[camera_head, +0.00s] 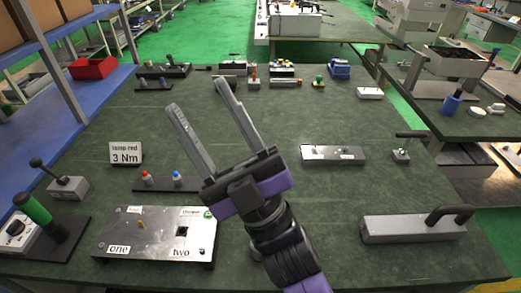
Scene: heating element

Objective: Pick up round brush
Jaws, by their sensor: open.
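I cannot make out a round brush for certain among the small tools. A dark green rounded handle (33,208) leans at the left front beside a grey box with a dial; I cannot tell if it is a brush. A blue pot (453,103) with a thin stick rising from it stands on the bench at the right. My gripper (196,95) is over the middle of the dark green table (320,210). Its two long grey fingers are spread apart, pointing to the back left, with nothing between them. My arm hides part of the table's front middle.
A metal plate marked one and two (158,238) lies at the front left. A grey block with a black handle (413,228) is at the front right. Several small fixtures line the back edge.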

